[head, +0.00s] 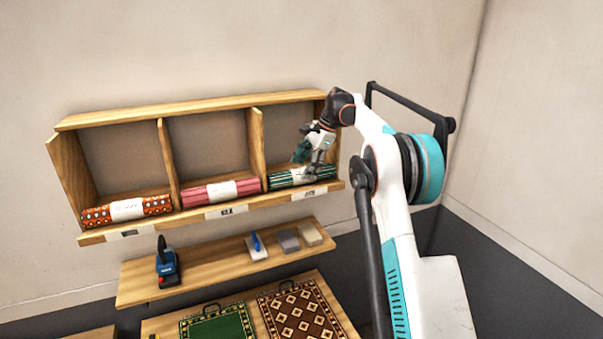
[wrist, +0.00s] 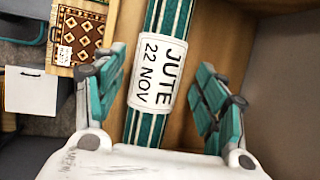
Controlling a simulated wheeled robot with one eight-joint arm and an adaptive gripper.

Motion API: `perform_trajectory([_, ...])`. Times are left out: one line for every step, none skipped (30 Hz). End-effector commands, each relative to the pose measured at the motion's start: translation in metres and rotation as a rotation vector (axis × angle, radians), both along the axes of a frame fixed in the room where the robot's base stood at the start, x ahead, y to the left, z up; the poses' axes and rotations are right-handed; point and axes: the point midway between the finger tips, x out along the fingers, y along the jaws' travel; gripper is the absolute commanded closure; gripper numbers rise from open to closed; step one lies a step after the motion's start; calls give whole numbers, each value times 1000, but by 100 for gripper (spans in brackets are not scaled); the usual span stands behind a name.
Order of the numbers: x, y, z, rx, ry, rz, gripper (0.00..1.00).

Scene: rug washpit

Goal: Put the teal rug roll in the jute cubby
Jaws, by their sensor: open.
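The teal rug roll (head: 281,181), dark with pale stripes, lies lengthwise in the right cubby (head: 285,124) of the wall rack. In the wrist view the roll (wrist: 157,75) carries a white band reading "JUTE 22 NOV". My gripper (head: 312,163) is at the roll, in front of that cubby. In the wrist view its open teal-padded fingers (wrist: 157,88) stand on either side of the roll, with visible gaps. The cubby's front label (head: 309,194) is too small to read. My gripper hides part of the roll in the head view.
An orange patterned roll (head: 126,210) lies in the left cubby and a pink roll (head: 221,192) in the middle one. Wooden dividers (head: 257,143) separate the cubbies. A lower shelf (head: 205,267) holds a blue-black tool (head: 167,264), a brush and blocks. Green and brown rugs lie below.

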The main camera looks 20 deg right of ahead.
Motion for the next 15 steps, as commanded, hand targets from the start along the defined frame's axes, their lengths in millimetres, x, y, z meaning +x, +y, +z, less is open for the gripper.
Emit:
perform_trajectory([-3, -5, 9, 0, 0, -2, 35])
perform_trajectory([-4, -8, 14, 0, 0, -2, 35])
perform_trajectory([-6, -11, 22, 0, 1, -2, 35])
perform_trajectory([-7, -13, 29, 0, 0, -1, 35])
perform_trajectory([-9, -16, 34, 0, 0, -1, 35])
perform_trajectory([-10, -19, 42, 0, 0, 0, 35])
perform_trajectory([-11, -21, 47, 0, 0, 0, 35])
perform_trajectory([-13, -23, 52, 0, 0, -1, 35])
perform_trajectory([-14, -26, 58, 0, 0, -1, 35])
perform_trajectory([-15, -28, 62, 0, 0, -1, 35])
perform_trajectory([-15, -29, 66, 0, 0, -1, 35])
perform_trajectory([-16, -31, 70, 0, 0, -1, 35])
perform_trajectory([-17, -32, 73, 0, 0, -1, 35])
perform_trajectory([-18, -33, 76, 0, 0, 0, 35])
perform_trajectory([-18, -34, 79, 0, 0, 0, 35])
